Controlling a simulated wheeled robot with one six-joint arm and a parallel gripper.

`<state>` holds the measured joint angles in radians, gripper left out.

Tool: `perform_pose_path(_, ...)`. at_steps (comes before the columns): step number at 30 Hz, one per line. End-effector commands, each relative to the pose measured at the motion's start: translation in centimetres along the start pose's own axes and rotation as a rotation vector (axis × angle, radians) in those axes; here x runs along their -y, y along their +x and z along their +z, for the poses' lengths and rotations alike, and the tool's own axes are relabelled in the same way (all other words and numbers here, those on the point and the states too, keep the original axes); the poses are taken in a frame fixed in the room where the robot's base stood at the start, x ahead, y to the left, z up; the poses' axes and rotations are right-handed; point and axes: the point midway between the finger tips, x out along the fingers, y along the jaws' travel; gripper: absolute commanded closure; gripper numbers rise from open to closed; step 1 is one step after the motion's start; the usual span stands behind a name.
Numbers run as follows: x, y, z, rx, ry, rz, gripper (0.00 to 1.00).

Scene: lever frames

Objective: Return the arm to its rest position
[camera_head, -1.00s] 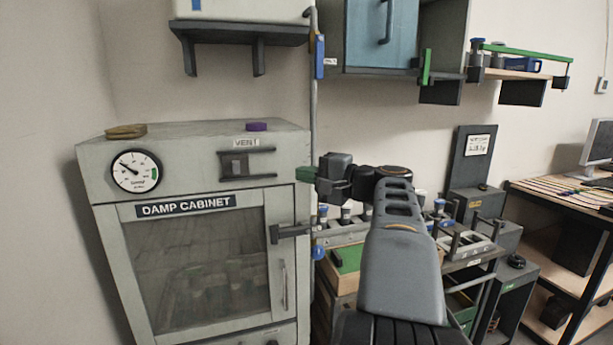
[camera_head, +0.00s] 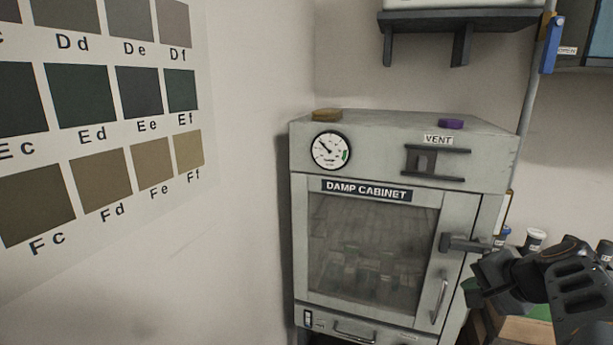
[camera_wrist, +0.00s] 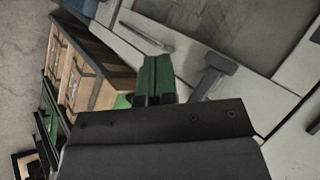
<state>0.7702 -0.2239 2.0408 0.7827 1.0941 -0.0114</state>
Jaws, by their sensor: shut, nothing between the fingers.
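My gripper (camera_head: 471,288) is at the lower right of the head view, in front of the right side of the damp cabinet (camera_head: 400,254). The dark arm links (camera_head: 582,290) run off the right edge of the head view.
The cabinet has a pale vertical door handle (camera_head: 440,300), a dial gauge (camera_head: 331,150) and a vent slide (camera_head: 436,162). A wall shelf (camera_head: 470,20) hangs above. A colour chart (camera_head: 100,120) is on the left wall. Wooden drawers (camera_wrist: 85,72) show beside the gripper in the wrist view.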

Motion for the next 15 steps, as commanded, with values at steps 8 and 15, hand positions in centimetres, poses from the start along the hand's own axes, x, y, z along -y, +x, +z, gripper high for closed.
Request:
perform_pose_path(8,-5.2,3.3,12.7,0.149,-0.694,0.475,1.00)
perform_pose_path(15,-4.5,3.3,18.1,0.213,-1.010,0.483,1.00)
